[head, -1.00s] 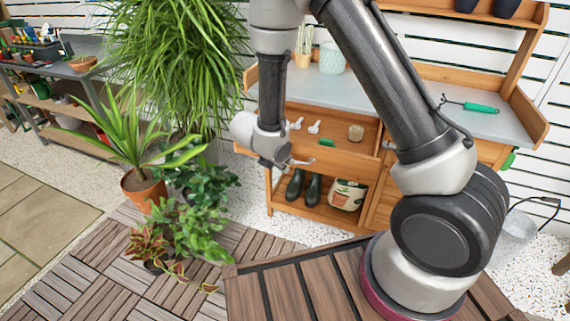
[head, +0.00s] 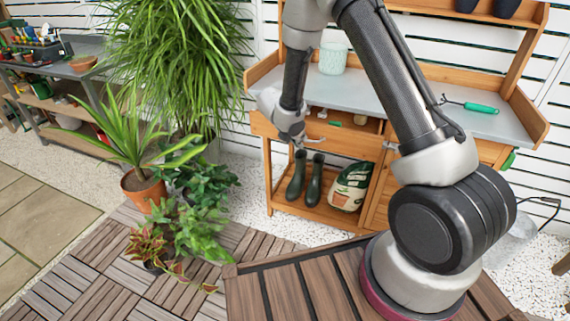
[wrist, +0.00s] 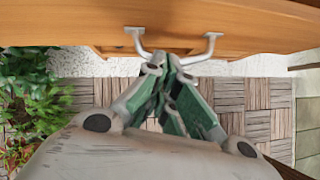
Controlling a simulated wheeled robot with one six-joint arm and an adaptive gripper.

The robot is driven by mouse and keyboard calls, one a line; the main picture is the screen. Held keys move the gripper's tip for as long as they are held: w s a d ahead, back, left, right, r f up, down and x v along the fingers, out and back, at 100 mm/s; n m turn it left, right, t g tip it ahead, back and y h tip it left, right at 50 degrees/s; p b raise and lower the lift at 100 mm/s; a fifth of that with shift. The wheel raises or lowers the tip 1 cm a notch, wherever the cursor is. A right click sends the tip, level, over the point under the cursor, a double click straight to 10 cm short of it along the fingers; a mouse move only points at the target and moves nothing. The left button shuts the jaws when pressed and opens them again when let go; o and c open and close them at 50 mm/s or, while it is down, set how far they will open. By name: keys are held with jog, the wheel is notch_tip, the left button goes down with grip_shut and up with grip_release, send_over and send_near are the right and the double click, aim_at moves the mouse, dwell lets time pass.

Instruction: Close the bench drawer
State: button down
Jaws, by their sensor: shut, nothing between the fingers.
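The bench drawer (head: 345,144) is a wooden drawer under the grey bench top. It is partly open, with a narrow strip of its inside and a few small items showing above its front. In the wrist view, the drawer front (wrist: 70,33) spans the top, with its pale bar handle (wrist: 213,44) on it. My gripper (head: 308,142) is at the left part of the drawer front. In the wrist view, my gripper (wrist: 168,64) has its green-padded fingers together at the handle, between its two posts. I cannot tell if the tips touch the handle or the front.
Dark green boots (head: 306,180) and a soil bag (head: 351,186) stand on the shelf below. A pale green pot (head: 333,58) and a green-handled tool (head: 481,108) are on the bench top (head: 375,98). Leafy plants (head: 195,185) stand to the left.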

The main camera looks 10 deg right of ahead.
jog(key=w+d, duration=0.3)
jog(key=w, duration=0.1)
jog(key=w+d, duration=0.3)
jog(key=w, duration=0.1)
jog(key=w+d, duration=0.3)
jog(key=w, duration=0.1)
jog(key=shift+w+d, duration=0.1)
jog(key=shift+w, duration=0.25)
jog(key=s+a+r, duration=0.1)
jog(key=a, duration=0.1)
jog(key=s+a+r, duration=0.1)
jog(key=shift+s+a+r, duration=0.15)
jog(key=shift+s+a, duration=0.2)
jog(key=shift+s, duration=0.05)
jog(key=v, duration=0.8)
jog(key=shift+d, duration=0.1)
jog(key=shift+s+r, duration=0.1)
jog(key=shift+r, duration=0.2)
